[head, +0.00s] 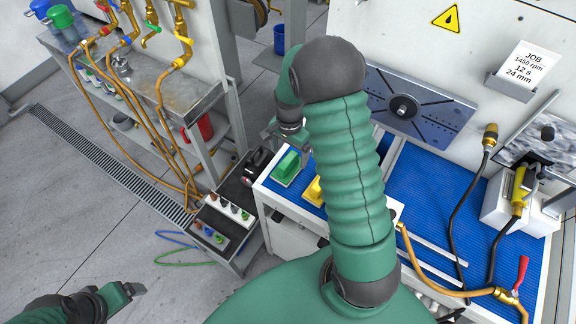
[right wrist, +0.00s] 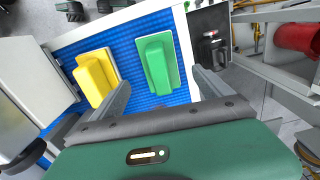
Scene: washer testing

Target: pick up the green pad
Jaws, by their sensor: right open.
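The green pad (head: 287,167) is a flat block with a raised grip on top, at the left end of the blue bench mat. In the right wrist view the green pad (right wrist: 158,60) lies ahead, between the two fingers of my right gripper (right wrist: 161,78). The right gripper (head: 293,135) is open and empty; the fingers' height over the pad is hard to tell. A similar yellow pad (right wrist: 96,77) lies beside it, left of the left finger. My left gripper (head: 132,291) is low at the left, away from the bench, its jaws unclear.
The blue mat (head: 425,200) carries tools and cables farther right. A shelf cart with orange hoses (head: 165,95) stands left. My right arm hides the bench's middle.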

